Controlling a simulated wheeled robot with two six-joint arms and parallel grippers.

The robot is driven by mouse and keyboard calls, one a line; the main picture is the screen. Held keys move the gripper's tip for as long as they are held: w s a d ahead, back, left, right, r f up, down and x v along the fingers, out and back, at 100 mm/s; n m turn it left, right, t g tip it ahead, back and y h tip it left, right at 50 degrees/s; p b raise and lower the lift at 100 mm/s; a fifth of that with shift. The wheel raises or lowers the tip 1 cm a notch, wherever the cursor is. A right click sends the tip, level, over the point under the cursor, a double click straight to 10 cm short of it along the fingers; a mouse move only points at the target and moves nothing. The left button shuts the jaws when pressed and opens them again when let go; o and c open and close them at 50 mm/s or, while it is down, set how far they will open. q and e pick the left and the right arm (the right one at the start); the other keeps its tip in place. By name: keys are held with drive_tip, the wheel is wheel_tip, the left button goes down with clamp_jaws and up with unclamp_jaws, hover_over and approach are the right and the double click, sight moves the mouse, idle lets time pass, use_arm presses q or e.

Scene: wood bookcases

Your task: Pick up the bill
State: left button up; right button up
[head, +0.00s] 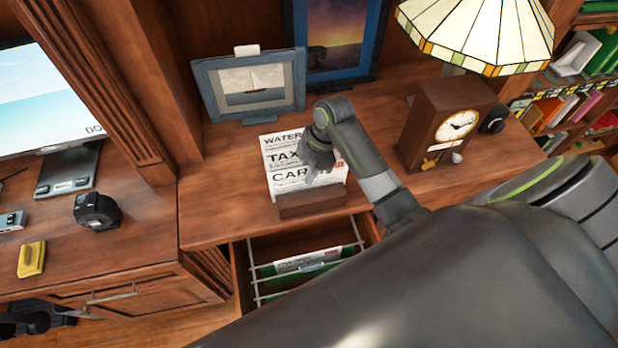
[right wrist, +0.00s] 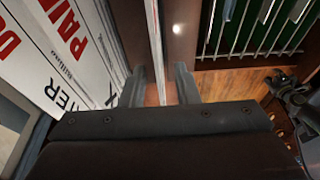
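White bills (head: 285,150) headed WATER, TAX and CAR stand in a small wooden holder (head: 312,203) on the desk. My right gripper (head: 322,160) is over the right part of the bills and hides some of their print. In the right wrist view, its two fingers (right wrist: 160,88) are apart, with the thin edge of a white sheet (right wrist: 155,45) between them and gaps visible beside it. Bills with red PAID lettering (right wrist: 75,35) show to the left of the fingers. I cannot tell which bill the edge belongs to.
Below the holder, an open drawer (head: 240,280) holds hanging files (head: 310,262). Behind are a sailboat picture (head: 250,85) and a blue picture (head: 335,35). A wooden clock (head: 445,120) and a lamp (head: 480,30) stand to the right. A yellow object (head: 32,260) lies left.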

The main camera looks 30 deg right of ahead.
drive_tip(key=shift+x, duration=0.95)
clamp_jaws()
drive_tip(key=shift+r, duration=0.1)
wheel_tip(320, 180, up, 10)
drive_tip(key=shift+f, duration=0.1)
